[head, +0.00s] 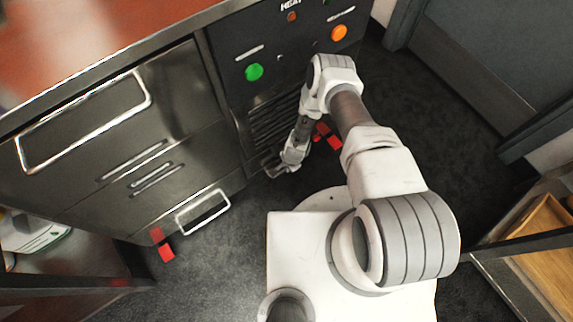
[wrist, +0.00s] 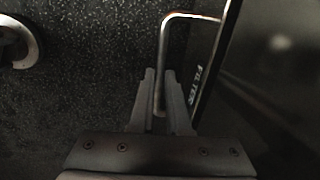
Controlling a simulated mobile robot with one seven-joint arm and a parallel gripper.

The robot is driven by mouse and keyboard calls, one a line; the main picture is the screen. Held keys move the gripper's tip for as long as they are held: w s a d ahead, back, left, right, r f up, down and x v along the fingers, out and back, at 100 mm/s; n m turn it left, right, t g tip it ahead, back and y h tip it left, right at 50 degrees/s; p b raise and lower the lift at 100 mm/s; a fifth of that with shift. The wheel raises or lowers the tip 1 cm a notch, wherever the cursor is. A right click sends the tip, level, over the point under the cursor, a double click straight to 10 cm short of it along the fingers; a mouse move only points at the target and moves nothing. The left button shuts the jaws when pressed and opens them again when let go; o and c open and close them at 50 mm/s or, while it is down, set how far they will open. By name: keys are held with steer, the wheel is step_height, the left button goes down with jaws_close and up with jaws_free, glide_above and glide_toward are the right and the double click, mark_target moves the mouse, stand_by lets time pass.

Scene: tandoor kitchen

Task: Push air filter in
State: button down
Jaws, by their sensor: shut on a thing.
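My gripper (head: 274,167) is low at the foot of the steel cabinet, beside its slatted vent (head: 272,122). In the wrist view the two fingers (wrist: 160,88) are closed around one leg of a bent metal handle (wrist: 190,15). The handle stands beside a dark panel edge lettered FILTER (wrist: 196,86), which marks the air filter. In the head view my gripper and the low angle hide most of the filter, so I cannot tell how far it sticks out.
The cabinet (head: 170,110) has a drawer handle (head: 203,212) low to the left, and a green button (head: 254,72) and orange button (head: 339,33) above. Red blocks (head: 167,250) lie on the dark floor. A wooden tray (head: 540,235) is at right.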

steer(key=shift+w+a, duration=0.25)
steer(key=shift+w, duration=0.15)
steer(key=c, duration=1.2)
jaws_free()
steer(key=shift+o, duration=1.6)
steer(key=shift+s, duration=0.1)
steer(key=shift+d, duration=0.1)
steer(key=shift+s, duration=0.1)
step_height(320, 180, up, 17)
steer(key=s+d+p, duration=0.1)
steer(key=s+p, duration=0.1)
steer(key=p, duration=0.5)
steer(key=shift+s+d, duration=0.3)
steer(key=shift+d, duration=0.1)
